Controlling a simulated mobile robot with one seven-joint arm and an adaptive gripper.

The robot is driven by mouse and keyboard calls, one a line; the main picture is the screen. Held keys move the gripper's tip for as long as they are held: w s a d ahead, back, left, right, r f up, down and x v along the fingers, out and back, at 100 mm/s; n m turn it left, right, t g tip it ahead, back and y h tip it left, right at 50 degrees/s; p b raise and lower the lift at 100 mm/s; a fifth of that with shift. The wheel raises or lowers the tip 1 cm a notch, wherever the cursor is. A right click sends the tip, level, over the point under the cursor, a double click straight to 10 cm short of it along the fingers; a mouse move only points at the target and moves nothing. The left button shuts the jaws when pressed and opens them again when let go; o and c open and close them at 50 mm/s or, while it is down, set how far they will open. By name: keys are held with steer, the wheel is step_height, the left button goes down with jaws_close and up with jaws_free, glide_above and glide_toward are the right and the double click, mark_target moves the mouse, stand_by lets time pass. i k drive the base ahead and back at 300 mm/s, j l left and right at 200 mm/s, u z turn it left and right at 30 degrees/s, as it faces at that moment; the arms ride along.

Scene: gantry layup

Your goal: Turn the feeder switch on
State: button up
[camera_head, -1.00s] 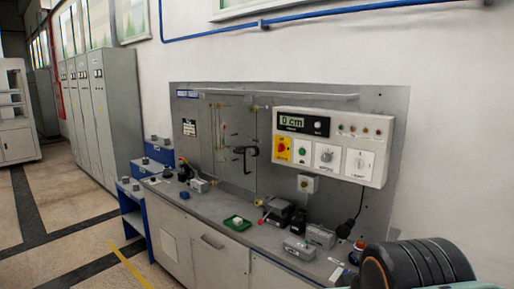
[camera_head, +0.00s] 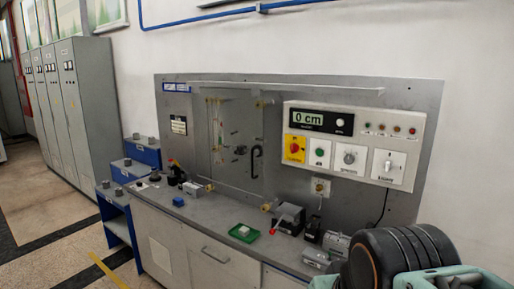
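A white control box (camera_head: 352,140) is mounted on the grey back panel. Its display (camera_head: 308,118) reads "0 cm". Along its lower row are a red knob on a yellow plate (camera_head: 294,148), a green button (camera_head: 319,152), a grey rotary knob (camera_head: 349,158) and a white switch (camera_head: 388,166) at the far right. The labels are too small to read, so I cannot tell for certain which is the feeder switch, or its position. My arm's dark, rounded part shows at the lower right, below the box; my gripper is not in view.
A grey workbench (camera_head: 207,222) runs below the panel. It carries a green tray (camera_head: 244,232), a dark grey device (camera_head: 289,217) and a blue block (camera_head: 178,201). A small box (camera_head: 320,187) hangs below the control box. Tall grey cabinets (camera_head: 85,98) stand left; floor is open in front of them.

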mark_target(294, 147)
steer(key=i+j, duration=0.25)
steer(key=i+j+z, duration=0.1)
steer(key=i+j, duration=0.15)
steer(key=j, duration=0.25)
steer(key=i+j+z, duration=0.1)
steer(key=i+j, duration=0.15)
steer(key=j, duration=0.15)
